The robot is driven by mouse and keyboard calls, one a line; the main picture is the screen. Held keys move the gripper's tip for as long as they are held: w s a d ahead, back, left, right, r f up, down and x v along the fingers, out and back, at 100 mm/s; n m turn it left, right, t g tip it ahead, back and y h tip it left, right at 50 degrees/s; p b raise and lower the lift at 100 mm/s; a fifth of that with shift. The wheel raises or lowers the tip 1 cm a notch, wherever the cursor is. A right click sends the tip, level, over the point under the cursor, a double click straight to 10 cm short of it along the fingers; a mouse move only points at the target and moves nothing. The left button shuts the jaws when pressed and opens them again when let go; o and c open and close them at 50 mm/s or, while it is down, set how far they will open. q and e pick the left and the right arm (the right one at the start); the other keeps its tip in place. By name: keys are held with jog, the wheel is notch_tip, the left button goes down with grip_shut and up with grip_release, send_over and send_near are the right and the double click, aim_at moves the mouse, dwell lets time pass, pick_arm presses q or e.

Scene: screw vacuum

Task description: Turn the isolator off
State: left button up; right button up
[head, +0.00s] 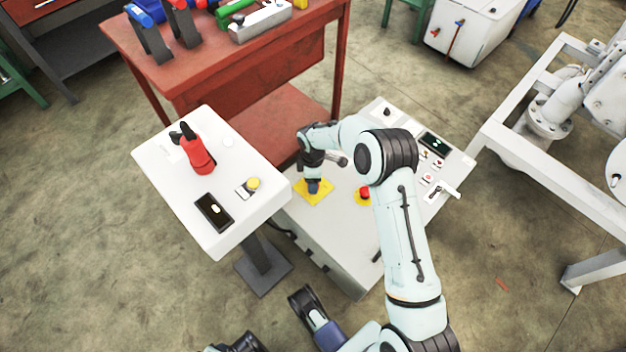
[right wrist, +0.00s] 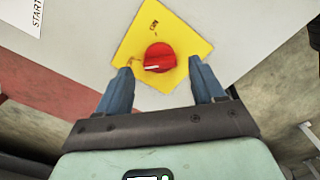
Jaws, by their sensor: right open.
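The isolator is a round red knob (right wrist: 160,57) on a yellow square plate (right wrist: 188,32) in the right wrist view. A white mark on the knob points to the left in that view. Small dark lettering shows on the plate above the knob. My right gripper (right wrist: 160,72) is open, with one blue finger on each side of the knob; I cannot tell whether they touch it. In the head view my right gripper (head: 313,187) points down at the yellow plate (head: 322,197) and hides the knob. My left gripper is not clearly in view.
The plate is on a white console with a red button (head: 365,193) and a display (head: 434,145). A white pedestal panel (head: 230,150) with a red handle (head: 198,155) stands to the left. A red workbench (head: 190,80) is behind; a white frame (head: 515,165) stands right.

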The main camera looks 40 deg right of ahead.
notch_tip(320, 180, up, 4)
jog(key=shift+r+p, duration=0.25)
jog(key=shift+p, duration=0.25)
pick_arm(q)
jog(key=shift+h, duration=0.3)
jog(key=shift+s+d+r+p, duration=0.1)
jog(key=shift+d+r+p, duration=0.2)
jog(key=shift+r, duration=0.35)
jog(key=shift+s+d+r+p, duration=0.1)
jog(key=shift+d+r+p, duration=0.15)
jog(key=shift+r, duration=0.35)
jog(key=shift+s+d+r+p, duration=0.1)
jog(key=shift+d+r+p, duration=0.2)
jog(key=shift+r, duration=0.35)
pick_arm(e)
notch_tip(320, 180, up, 7)
